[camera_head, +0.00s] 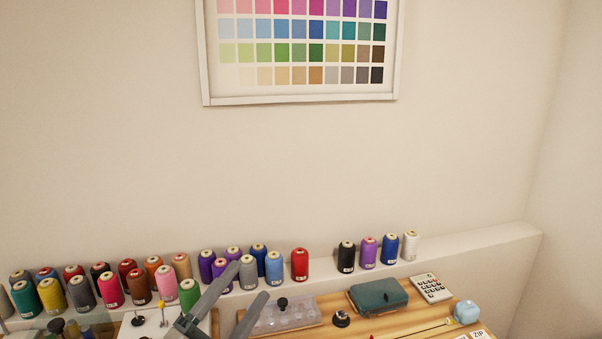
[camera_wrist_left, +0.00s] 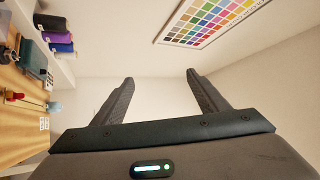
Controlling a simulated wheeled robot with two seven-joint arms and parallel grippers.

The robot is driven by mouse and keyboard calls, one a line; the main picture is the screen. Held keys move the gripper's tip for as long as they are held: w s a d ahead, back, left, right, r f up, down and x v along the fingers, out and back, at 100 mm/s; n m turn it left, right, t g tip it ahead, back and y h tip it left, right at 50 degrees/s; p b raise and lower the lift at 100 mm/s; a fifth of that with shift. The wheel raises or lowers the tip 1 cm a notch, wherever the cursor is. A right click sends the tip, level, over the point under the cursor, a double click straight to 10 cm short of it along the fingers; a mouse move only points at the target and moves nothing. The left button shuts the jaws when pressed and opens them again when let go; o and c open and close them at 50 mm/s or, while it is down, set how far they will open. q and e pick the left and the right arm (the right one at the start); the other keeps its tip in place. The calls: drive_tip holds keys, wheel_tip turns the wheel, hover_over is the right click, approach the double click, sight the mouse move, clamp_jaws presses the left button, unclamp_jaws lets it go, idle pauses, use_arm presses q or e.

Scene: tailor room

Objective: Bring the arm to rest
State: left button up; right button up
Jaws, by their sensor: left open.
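My left gripper (camera_head: 236,300) shows at the bottom of the head view, left of the middle. Its two dark grey fingers stand apart, pointing up and to the right, with nothing between them. In the left wrist view my left gripper (camera_wrist_left: 157,95) is open, with only bare wall behind its fingers. My right gripper is in neither view.
A wooden table (camera_head: 385,325) holds a clear lidded box (camera_head: 283,318), a green case (camera_head: 378,296), a calculator (camera_head: 432,288) and a light blue tape measure (camera_head: 467,312). Several thread spools, including a red one (camera_head: 300,265), line the ledge behind. A colour chart (camera_head: 300,98) hangs above.

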use_arm(q)
drive_tip(key=s+a+f+n+g+y, duration=0.25)
drive_tip(key=a+f+n+y, duration=0.2)
drive_tip(key=f, duration=0.35)
drive_tip(key=s+a+f+n+g+y, duration=0.2)
drive_tip(key=s+a+f+n+y, duration=0.3)
drive_tip(key=f, duration=0.3)
drive_tip(key=s+a+f+n+g+y, duration=0.2)
drive_tip(key=a+f+n+y, duration=0.15)
drive_tip(key=f+n, duration=0.4)
drive_tip(key=s+d+f+n+g, duration=0.1)
drive_tip(key=s+f+g, duration=0.45)
drive_tip(key=s, duration=0.65)
drive_tip(key=s+d+f+n+g, duration=0.1)
drive_tip(key=s+f+g, duration=0.3)
drive_tip(key=s+f, duration=0.55)
drive_tip(key=s+f+g, duration=0.1)
drive_tip(key=s+f, duration=0.1)
drive_tip(key=f, duration=1.1)
drive_tip(key=s+f, duration=0.2)
drive_tip(key=f, duration=1.2)
drive_tip(key=s+a+f, duration=0.1)
drive_tip(key=s+f, duration=0.7)
drive_tip(key=s, duration=0.1)
drive_tip(key=s+a+f+g, duration=0.1)
drive_tip(key=s+a+f, duration=0.1)
drive_tip(key=s+f, duration=0.6)
drive_tip(key=shift+s+a+f+m, duration=0.3)
drive_tip(key=shift+s+f, duration=0.1)
drive_tip(key=shift+f, duration=0.05)
